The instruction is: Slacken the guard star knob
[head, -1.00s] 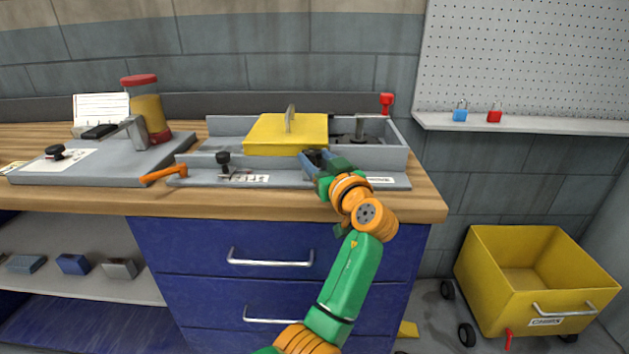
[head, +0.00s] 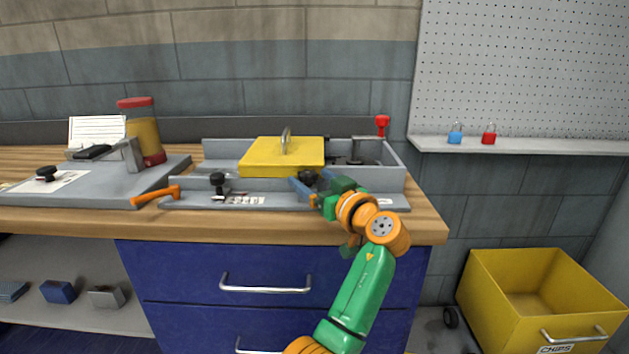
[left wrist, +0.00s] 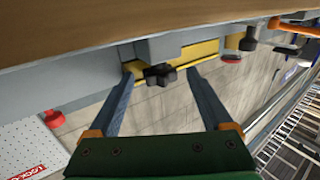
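The guard star knob is a black lobed knob (head: 307,177) at the front edge of the yellow guard (head: 262,158). In the left wrist view the knob (left wrist: 160,76) shows between and just beyond the fingertips of my left gripper (left wrist: 162,82), with the yellow guard (left wrist: 200,50) behind it. My left gripper (head: 314,182) is open, its blue fingers spread to either side of the knob with visible gaps. No contact shows. My right gripper is not in view.
Another black knob (head: 218,180) and an orange lever (head: 156,196) are on the front of the grey machine. A red knob (head: 382,121) stands at its back right. A grey plate (head: 130,181) with a jar (head: 143,130) is at left. A yellow bin (head: 510,320) stands at lower right.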

